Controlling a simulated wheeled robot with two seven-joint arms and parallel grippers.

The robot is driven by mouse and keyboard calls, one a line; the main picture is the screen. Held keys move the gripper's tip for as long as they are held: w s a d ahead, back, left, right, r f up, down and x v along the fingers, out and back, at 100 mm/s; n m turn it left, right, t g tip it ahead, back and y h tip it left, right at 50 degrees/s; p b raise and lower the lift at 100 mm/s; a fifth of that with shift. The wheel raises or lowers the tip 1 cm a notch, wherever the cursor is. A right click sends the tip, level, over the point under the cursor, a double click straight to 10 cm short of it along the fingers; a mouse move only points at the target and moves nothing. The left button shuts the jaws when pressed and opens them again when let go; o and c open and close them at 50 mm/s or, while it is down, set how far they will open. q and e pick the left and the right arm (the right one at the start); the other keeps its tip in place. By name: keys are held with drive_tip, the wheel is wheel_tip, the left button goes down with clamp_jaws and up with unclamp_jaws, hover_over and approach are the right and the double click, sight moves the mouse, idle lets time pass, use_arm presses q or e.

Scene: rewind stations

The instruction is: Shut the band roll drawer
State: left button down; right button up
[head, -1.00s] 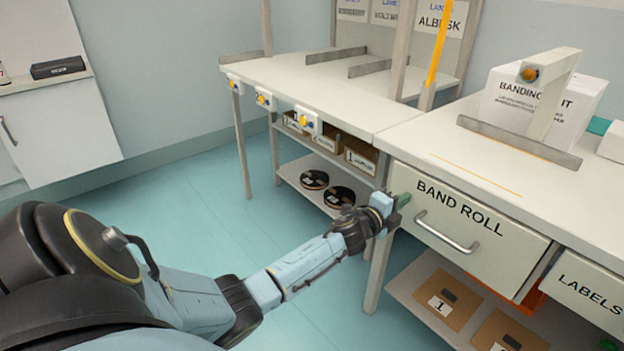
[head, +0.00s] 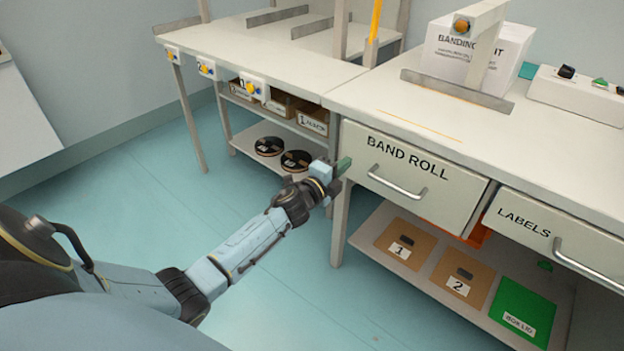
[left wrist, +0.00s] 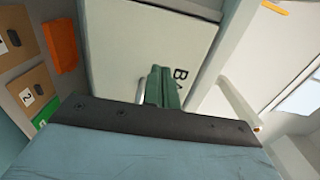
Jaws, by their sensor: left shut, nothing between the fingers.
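The band roll drawer (head: 425,197) has a pale front with a bar handle (head: 397,181) and black lettering. In the head view its front stands a little proud of the bench, with a narrow strip of its side showing at the right. My left gripper (head: 344,166) has green fingertips, shut and empty, at the left end of the drawer front. In the left wrist view the fingers (left wrist: 161,88) are together before the drawer front (left wrist: 125,35), left of the lettering. Whether they touch it I cannot tell. My right gripper is out of view.
The labels drawer (head: 530,228) is to the right. Below, a shelf (head: 385,262) holds brown cards and a green box lid (head: 522,309). A second bench (head: 270,62) with several knobs adjoins at the left. Open floor lies left of my arm.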

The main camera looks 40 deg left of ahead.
use_arm(q)
drive_tip(key=s+p, duration=0.2)
drive_tip(key=s, duration=0.7)
drive_tip(key=shift+a, duration=0.4)
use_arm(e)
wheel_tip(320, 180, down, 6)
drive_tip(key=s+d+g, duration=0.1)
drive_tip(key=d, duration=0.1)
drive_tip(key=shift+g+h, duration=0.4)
use_arm(q)
drive_tip(key=shift+f, duration=0.1)
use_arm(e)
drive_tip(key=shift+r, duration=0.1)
